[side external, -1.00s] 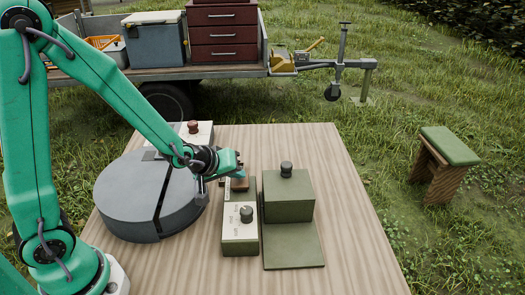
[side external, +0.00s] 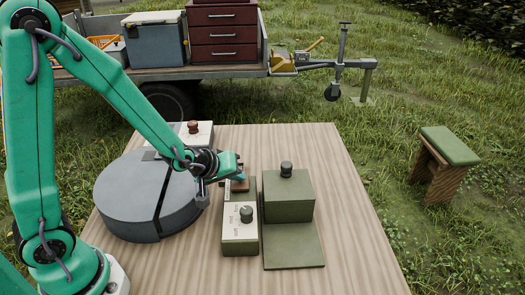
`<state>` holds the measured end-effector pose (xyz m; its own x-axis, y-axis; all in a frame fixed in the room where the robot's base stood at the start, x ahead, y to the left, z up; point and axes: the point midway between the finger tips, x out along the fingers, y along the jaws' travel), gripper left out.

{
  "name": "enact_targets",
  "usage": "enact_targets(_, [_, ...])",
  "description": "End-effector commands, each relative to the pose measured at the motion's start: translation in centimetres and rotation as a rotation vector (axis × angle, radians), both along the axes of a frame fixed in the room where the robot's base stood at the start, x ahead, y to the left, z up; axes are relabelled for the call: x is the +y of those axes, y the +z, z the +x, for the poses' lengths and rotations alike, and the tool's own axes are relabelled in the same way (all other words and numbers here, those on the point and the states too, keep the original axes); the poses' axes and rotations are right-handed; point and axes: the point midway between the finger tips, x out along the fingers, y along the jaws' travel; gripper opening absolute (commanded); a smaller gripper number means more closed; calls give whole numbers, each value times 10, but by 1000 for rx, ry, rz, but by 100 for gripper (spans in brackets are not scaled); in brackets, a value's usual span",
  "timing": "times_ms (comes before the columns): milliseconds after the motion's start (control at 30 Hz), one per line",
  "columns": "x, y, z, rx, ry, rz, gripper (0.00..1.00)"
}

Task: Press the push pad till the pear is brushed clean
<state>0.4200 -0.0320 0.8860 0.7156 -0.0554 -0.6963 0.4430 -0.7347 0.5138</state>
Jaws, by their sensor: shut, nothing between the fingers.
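My gripper (side external: 239,175) is shut and empty, low over the far end of a narrow olive-green control box (side external: 240,248). A brown pad (side external: 241,187), which looks like the push pad, shows on that box just below my fingertips. I cannot tell whether the fingertips touch it, since the gripper partly covers it. I see no pear in this view; whether one is inside any of the housings cannot be told.
A big grey round drum with a slot (side external: 127,200) stands left. A green block with a dark knob (side external: 288,197) sits right on a flat green plate (side external: 294,246). A white box with a reddish knob (side external: 206,132) is behind. The wooden table (side external: 355,255) is clear at right.

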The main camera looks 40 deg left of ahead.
Motion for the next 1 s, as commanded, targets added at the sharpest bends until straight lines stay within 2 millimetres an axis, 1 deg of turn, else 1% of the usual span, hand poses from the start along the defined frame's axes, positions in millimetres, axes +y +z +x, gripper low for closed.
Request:
enact_targets(333, [0,-4,-1,3,0,0,0])
enact_targets(633, [0,-3,-1,3,0,0,0])
enact_targets(1000, [0,9,0,1,0,0,0])
